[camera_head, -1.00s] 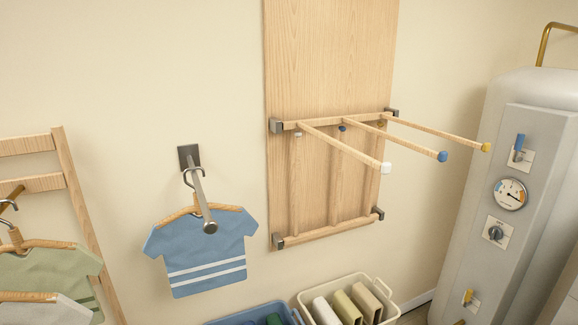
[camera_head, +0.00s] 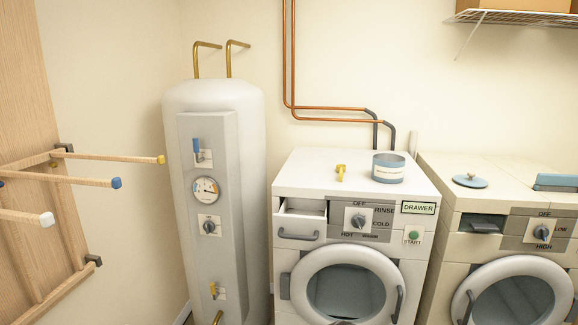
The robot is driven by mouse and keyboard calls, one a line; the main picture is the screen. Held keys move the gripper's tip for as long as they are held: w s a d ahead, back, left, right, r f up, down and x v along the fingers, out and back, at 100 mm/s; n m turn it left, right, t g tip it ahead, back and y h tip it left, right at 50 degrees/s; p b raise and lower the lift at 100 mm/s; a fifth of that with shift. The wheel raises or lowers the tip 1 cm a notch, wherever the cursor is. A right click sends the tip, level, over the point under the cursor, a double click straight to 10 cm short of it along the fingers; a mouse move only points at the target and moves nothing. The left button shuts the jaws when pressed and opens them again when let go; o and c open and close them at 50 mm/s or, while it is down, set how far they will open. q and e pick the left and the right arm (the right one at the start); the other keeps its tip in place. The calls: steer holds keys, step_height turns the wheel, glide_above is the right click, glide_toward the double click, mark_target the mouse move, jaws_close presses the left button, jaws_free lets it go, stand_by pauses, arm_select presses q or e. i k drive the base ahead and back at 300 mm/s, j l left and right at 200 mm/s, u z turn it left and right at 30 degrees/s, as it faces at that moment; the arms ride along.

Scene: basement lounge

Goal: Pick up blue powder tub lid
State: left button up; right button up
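A blue round lid (camera_head: 469,181) with a small knob lies flat on top of the right-hand machine, near its left edge. A blue-grey round tub (camera_head: 388,174) with a pale label stands on top of the left-hand washing machine, near its back right. Lid and tub are apart, with the gap between the machines between them. Neither of my grippers is in view.
The white washing machine (camera_head: 301,178) has its small drawer partly open, and a yellow item (camera_head: 340,172) is on top. A blue flat box (camera_head: 556,182) lies right of the lid. A boiler (camera_head: 174,150) and wooden drying rack (camera_head: 28,90) stand left; a wire shelf (camera_head: 520,18) hangs above right.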

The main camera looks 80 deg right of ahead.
mark_target(389, 169)
steer(key=z, duration=3.25)
